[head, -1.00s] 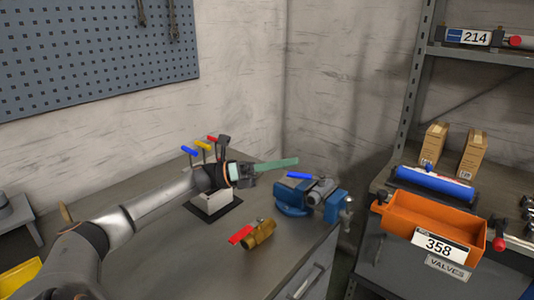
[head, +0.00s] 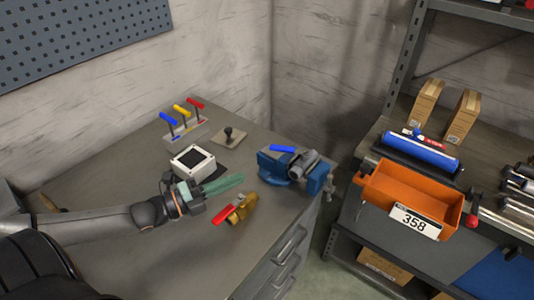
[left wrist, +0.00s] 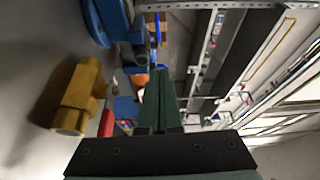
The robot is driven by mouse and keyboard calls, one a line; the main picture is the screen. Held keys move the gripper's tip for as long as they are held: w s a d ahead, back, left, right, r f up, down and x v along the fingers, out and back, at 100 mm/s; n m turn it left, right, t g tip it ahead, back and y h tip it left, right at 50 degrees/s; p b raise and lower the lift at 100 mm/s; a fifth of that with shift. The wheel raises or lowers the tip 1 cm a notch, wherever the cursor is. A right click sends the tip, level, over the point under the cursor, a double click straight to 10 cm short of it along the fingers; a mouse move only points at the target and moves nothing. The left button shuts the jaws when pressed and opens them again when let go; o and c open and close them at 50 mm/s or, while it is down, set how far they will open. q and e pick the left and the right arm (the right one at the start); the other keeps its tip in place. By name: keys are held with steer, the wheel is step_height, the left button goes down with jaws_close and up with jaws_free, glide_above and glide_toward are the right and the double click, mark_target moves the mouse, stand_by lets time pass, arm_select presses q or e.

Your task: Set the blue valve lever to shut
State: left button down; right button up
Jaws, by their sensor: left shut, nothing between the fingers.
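The valve with the blue lever (head: 283,149) is clamped in the blue vise (head: 273,168) at the bench's right end. The lever lies roughly level above the grey valve body (head: 302,163). My left gripper (head: 239,179) has long green fingers, shut and empty, pointing right toward the vise and apart from the lever. The fingers also show in the left wrist view (left wrist: 158,100), with part of the vise (left wrist: 108,20) at the upper left. My right gripper is in neither view.
A loose brass valve (head: 243,207) with a red lever (head: 225,214) lies just below my fingers. A white-topped box (head: 192,162), a small black knob (head: 229,133) and a three-lever block (head: 186,130) stand behind. An orange bin (head: 412,198) is on the right shelf.

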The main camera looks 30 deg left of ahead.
arm_select(q)
steer(key=b, duration=0.1)
glide_toward(283, 151)
steer(key=w+d, duration=0.2)
steer(key=d, duration=0.2)
steer(key=shift+w+a, duration=0.25)
steer(key=shift+w, duration=0.45)
steer(key=shift+w+a, duration=0.2)
steer(key=shift+w, duration=0.55)
steer(key=w+a+b, duration=0.2)
steer(key=w+b, duration=0.1)
steer(key=shift+w+r, duration=0.1)
steer(key=shift+w, duration=0.15)
